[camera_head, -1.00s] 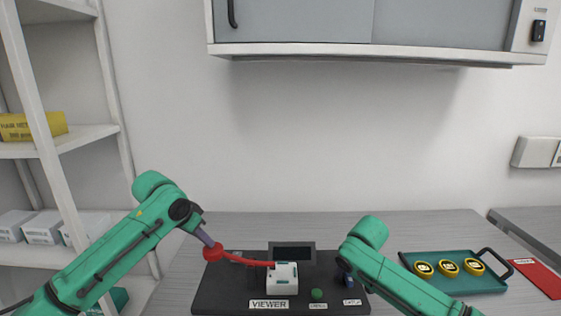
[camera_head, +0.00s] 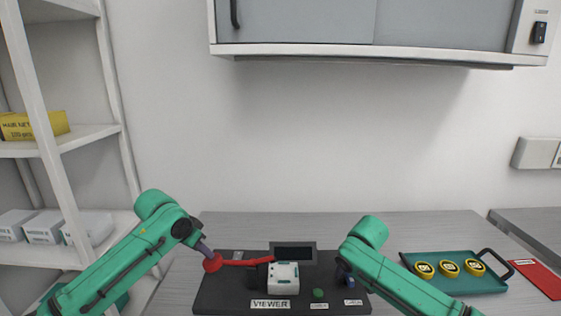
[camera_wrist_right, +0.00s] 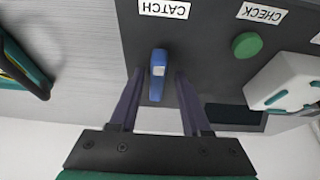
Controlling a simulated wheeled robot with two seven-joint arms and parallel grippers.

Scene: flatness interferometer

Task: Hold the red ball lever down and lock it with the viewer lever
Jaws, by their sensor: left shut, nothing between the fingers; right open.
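The red ball lever (camera_head: 246,263) has a red ball (camera_head: 212,263) at its left end and runs right to the white box (camera_head: 283,277) behind the VIEWER label (camera_head: 270,304). My left gripper (camera_head: 205,251) is shut and empty, its tips against the top of the red ball. A blue lever (camera_wrist_right: 157,75) stands by the CATCH label (camera_wrist_right: 170,10); in the head view it shows small (camera_head: 349,281), partly behind my right arm. My right gripper (camera_wrist_right: 159,73) is open, one finger on each side of the blue lever.
The dark base plate (camera_head: 222,292) also carries a small screen (camera_head: 293,253) and a green button (camera_head: 320,294) by the CHECK label. A green tray (camera_head: 450,285) with yellow round pieces stands to the right. White shelving (camera_head: 60,147) is at the left.

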